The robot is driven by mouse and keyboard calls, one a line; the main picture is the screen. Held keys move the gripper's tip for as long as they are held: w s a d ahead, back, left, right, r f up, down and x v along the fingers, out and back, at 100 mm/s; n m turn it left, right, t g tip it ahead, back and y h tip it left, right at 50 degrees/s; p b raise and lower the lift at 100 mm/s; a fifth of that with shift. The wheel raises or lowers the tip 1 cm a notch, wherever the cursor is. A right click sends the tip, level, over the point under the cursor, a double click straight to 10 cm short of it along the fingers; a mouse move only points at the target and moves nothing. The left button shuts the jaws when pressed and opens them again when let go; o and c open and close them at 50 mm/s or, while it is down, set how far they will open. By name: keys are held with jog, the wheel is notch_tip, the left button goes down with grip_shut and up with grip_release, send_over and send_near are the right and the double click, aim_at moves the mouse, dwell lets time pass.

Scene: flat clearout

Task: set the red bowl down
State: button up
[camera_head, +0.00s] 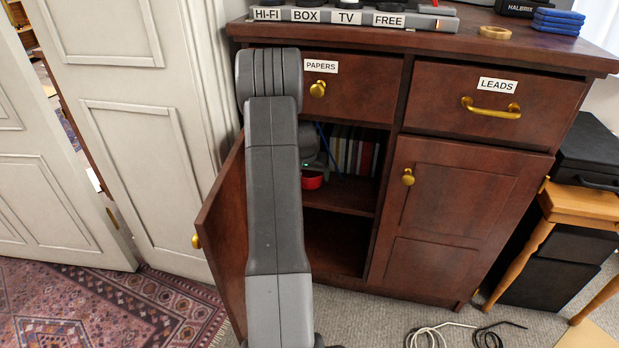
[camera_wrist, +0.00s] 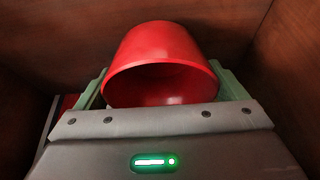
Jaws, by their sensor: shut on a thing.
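The red bowl (camera_wrist: 162,58) is between the green fingers of my gripper (camera_wrist: 160,92) in the wrist view, with its opening facing the camera. My gripper is shut on it. In the head view a small part of the red bowl (camera_head: 312,180) shows inside the open left compartment of the dark wood cabinet (camera_head: 424,215), just above the middle shelf (camera_head: 340,197). My arm hides most of the bowl and the gripper there. I cannot tell whether the bowl touches the shelf.
The left cabinet door (camera_head: 226,240) stands open beside my arm. Books (camera_head: 352,152) stand at the back of the upper compartment. The space below the shelf looks empty. The right door (camera_head: 432,215) and both labelled drawers are shut. Cables (camera_head: 455,336) lie on the floor at the front.

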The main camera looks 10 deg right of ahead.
jog(key=shift+s+f, duration=0.1)
jog(key=shift+f, duration=0.55)
jog(key=o, duration=0.9)
jog(key=shift+c, duration=0.2)
jog(key=shift+r+p, duration=0.3)
jog(key=shift+r, duration=0.15)
jog(key=s+a, duration=0.5)
jog(key=s, duration=0.6)
jog(key=shift+s+r, duration=0.2)
jog(key=shift+s, duration=0.1)
